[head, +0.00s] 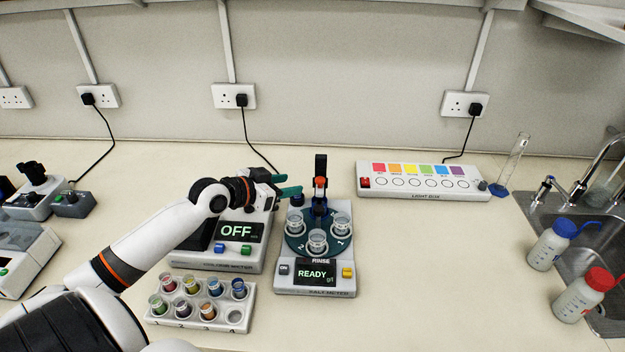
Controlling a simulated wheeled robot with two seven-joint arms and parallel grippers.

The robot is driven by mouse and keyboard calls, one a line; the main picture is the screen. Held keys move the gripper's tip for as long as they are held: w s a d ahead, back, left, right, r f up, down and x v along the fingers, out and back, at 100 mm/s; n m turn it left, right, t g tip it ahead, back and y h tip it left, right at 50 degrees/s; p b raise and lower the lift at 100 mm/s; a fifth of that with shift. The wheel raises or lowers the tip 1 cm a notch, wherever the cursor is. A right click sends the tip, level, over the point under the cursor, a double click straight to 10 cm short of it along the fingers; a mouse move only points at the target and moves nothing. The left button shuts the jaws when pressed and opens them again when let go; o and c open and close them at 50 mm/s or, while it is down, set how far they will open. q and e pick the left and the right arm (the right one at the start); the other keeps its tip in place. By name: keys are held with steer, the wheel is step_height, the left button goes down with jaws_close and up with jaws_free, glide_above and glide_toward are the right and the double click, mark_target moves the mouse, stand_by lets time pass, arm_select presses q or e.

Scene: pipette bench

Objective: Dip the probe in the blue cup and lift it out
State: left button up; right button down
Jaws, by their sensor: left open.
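The salt meter (316,282) stands mid-bench with a lit READY screen. Its teal round plate (298,243) holds three clear cups: a left cup (295,223), a right cup (342,224) and a front cup (318,240). I cannot tell that any of these is blue. A dark upright post (320,165) with a red-orange part (320,183) rises behind them; the probe itself is hard to make out. My left gripper (291,185), with green fingertips, is open and empty, just left of the post and apart from it. My right gripper is not in view.
A meter reading OFF (240,257) sits under my left arm. A white rack (190,316) of small coloured pots, some blue, is in front. A light box (415,193), glass cylinder (514,160), two wash bottles (553,245) and a sink lie right. Bench right of the salt meter is clear.

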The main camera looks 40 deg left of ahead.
mark_target(317, 180)
arm_select(q)
steer(key=p+x, duration=0.1)
steer(key=x, duration=0.7)
steer(key=shift+w+f, duration=0.1)
steer(key=shift+w, duration=0.1)
steer(key=shift+w+d+f, duration=0.15)
steer(key=shift+w+f, duration=0.15)
steer(key=shift+w, duration=0.25)
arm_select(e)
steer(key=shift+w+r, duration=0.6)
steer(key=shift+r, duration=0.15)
